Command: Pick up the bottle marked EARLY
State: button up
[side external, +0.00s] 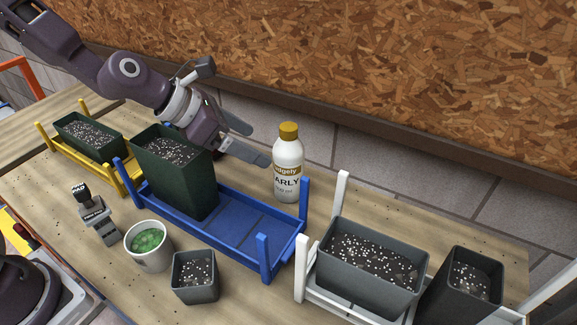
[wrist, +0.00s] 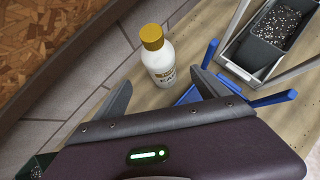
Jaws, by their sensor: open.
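The bottle marked EARLY (side external: 288,168) is white with a mustard-yellow cap. It stands upright on the wooden table, behind the right part of the blue rack (side external: 233,229). Its label reads "...dgely", with "ARLY" below it. My gripper (side external: 260,146) is open and empty to the left of the bottle, with its fingers pointing toward it. In the wrist view the bottle (wrist: 159,58) stands beyond the fingertips, roughly between the two fingers. I see no contact between the fingers and the bottle.
A tall dark green pot (side external: 178,180) of soil stands in the blue rack, below my wrist. Blue posts rise near the bottle. A white rack (side external: 342,190) with a grey planter (side external: 369,268) is to the right. A chipboard wall (side external: 400,60) rises behind the table.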

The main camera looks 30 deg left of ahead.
aim_at(289, 166)
jog(key=x, duration=1.2)
jog(key=shift+s+f, duration=0.15)
jog(key=shift+f, duration=0.3)
grip_shut()
